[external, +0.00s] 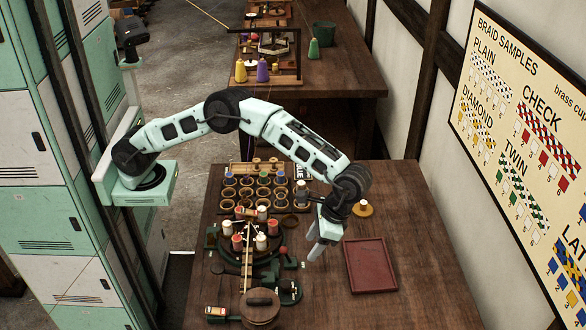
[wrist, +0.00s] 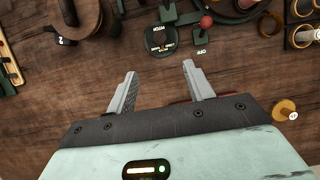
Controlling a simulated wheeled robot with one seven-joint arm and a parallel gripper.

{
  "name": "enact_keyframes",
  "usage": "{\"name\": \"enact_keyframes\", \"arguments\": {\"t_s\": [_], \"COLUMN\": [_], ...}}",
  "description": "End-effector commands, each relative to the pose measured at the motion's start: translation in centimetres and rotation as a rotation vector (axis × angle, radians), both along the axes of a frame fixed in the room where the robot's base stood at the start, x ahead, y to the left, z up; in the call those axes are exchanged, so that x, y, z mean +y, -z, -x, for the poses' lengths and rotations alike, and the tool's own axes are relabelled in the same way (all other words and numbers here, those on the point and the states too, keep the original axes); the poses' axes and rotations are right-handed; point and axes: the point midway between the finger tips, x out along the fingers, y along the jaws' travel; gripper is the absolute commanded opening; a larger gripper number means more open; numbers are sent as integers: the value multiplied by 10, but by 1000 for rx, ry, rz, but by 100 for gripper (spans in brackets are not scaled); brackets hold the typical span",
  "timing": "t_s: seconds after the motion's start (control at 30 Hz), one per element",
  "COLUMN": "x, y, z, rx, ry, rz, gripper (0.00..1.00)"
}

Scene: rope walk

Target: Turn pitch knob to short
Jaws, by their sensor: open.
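The pitch knob (wrist: 158,39) is a small dark knob on a round dark plate with white lettering, at the top middle of the wrist view. In the external view my gripper (external: 318,250) hangs above the bench, between the braiding machine and the red tray.
A red-balled lever (wrist: 207,21) with an OFF plate stands right of the knob. A red tray (external: 371,265) and a yellow spool (external: 363,209) lie to the right. Bobbins crowd the braiding machine; bare wood surrounds the tray.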

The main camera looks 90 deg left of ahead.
Motion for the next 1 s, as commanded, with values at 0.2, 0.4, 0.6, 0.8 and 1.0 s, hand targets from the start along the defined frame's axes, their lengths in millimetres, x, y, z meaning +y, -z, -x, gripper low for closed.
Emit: {"name": "enact_keyframes", "arguments": {"t_s": [0.2,0.4,0.6,0.8,1.0], "x": [0,1,0,0,0], "y": [23,60,98,133,153], "z": [10,26,42,56,64], "rx": [5,4,4,3,0], "ry": [0,1,0,0,1], "rz": [-1,-2,-1,0,0], "gripper": [52,52,52,52,52]}}
